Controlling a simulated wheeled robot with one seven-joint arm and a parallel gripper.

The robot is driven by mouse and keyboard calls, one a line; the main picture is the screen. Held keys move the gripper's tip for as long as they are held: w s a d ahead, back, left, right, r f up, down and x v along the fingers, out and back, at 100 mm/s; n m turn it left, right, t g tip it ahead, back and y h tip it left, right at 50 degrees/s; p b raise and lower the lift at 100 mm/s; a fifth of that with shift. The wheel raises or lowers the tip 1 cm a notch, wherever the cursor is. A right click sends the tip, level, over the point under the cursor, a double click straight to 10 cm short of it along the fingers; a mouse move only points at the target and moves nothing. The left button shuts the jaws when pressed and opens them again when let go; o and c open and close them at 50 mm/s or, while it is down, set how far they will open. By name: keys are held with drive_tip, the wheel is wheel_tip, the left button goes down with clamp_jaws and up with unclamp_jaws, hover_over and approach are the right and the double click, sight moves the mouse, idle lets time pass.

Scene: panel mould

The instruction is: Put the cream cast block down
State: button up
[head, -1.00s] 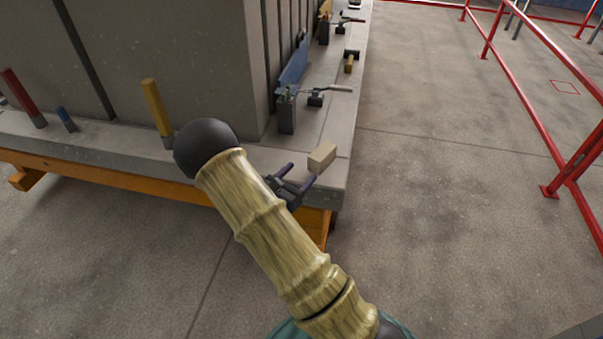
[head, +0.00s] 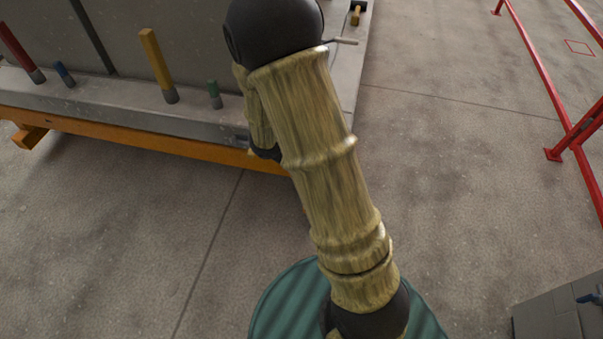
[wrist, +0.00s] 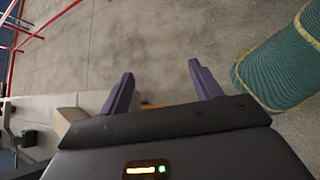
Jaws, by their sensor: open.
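In the wrist view, my gripper (wrist: 162,84) is open. Its two purple fingers stand wide apart with only grey floor showing between their tips. A cream block (wrist: 68,117), which looks like the cast block, sits on the pale slab edge (wrist: 45,101) to the left of the left finger, apart from it and partly hidden by the gripper body. In the head view my own arm hides both the gripper and the block. The concrete slab (head: 120,107) shows there on its orange frame.
Red, blue, yellow (head: 155,63) and green (head: 214,94) pegs stand along the slab's near edge, by a tall grey panel (head: 130,35). A red railing (head: 545,85) runs at the right. A grey block stack (head: 560,309) is at lower right. Open floor (head: 450,170) lies between.

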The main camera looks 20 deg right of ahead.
drive_tip(key=s+a+r+m+t+y, duration=0.3)
drive_tip(key=a+r+m+y, duration=0.3)
drive_tip(key=a+m+y, duration=0.3)
drive_tip(key=a+m+t, duration=0.1)
drive_tip(key=m, duration=0.1)
drive_tip(key=shift+s+a+r+m+t+y, duration=0.15)
drive_tip(key=shift+s+a+m+t+y, duration=0.15)
drive_tip(key=shift+y, duration=0.1)
